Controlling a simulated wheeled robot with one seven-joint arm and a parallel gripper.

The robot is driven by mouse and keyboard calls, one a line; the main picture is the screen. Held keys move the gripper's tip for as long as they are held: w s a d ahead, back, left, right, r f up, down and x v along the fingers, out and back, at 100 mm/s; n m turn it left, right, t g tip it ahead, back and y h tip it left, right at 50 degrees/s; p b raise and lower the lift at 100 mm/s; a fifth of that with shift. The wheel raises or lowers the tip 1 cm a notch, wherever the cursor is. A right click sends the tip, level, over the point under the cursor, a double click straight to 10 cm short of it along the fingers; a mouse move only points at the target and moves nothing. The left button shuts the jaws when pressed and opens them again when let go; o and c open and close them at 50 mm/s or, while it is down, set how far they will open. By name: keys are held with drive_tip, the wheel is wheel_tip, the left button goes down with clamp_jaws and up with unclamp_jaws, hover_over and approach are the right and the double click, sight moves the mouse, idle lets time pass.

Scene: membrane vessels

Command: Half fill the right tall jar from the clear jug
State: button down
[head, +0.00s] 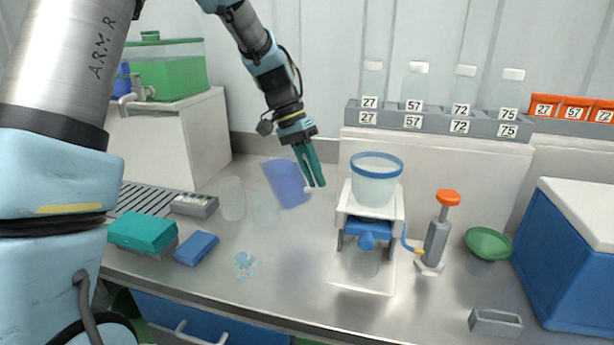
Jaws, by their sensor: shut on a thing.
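My gripper (312,168) is shut on a see-through, blue-tinted vessel (286,186), which looks like the jug, though it appears blue rather than clear. The vessel is held up and leans to the left. Two clear jars stand side by side behind the middle of the counter: a left one (231,199) and a right one (264,209). The vessel is just right of the right jar and partly overlaps it in the view. I cannot tell how full the jars are, or whether anything is flowing.
A pale blue patch (245,264) lies on the steel counter (215,290). A blue-rimmed vessel (375,187) sits on a white stand, beside a red-topped pump (438,235). Labelled bottles (415,85) line the back. A blue cooler (570,260) stands right.

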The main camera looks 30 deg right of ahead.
drive_tip(key=shift+r+g+h, duration=0.3)
drive_tip(key=shift+r+g, duration=0.05)
drive_tip(key=shift+g, duration=0.15)
idle(0.4)
drive_tip(key=shift+w+a+r+g+h+p, duration=0.1)
drive_tip(key=shift+r+g+h+p, duration=0.1)
drive_tip(key=shift+r+g+h, duration=0.25)
drive_tip(key=shift+w+a+r+g+h+p, duration=0.15)
drive_tip(key=shift+g+h, duration=0.1)
drive_tip(key=shift+g, duration=0.3)
idle(1.3)
drive_tip(key=shift+w+a+r+g+h+p, duration=0.25)
drive_tip(key=shift+w+r+g+h+p, duration=0.15)
drive_tip(key=shift+r+g+h, duration=0.45)
idle(1.9)
drive_tip(key=shift+f+y, duration=0.25)
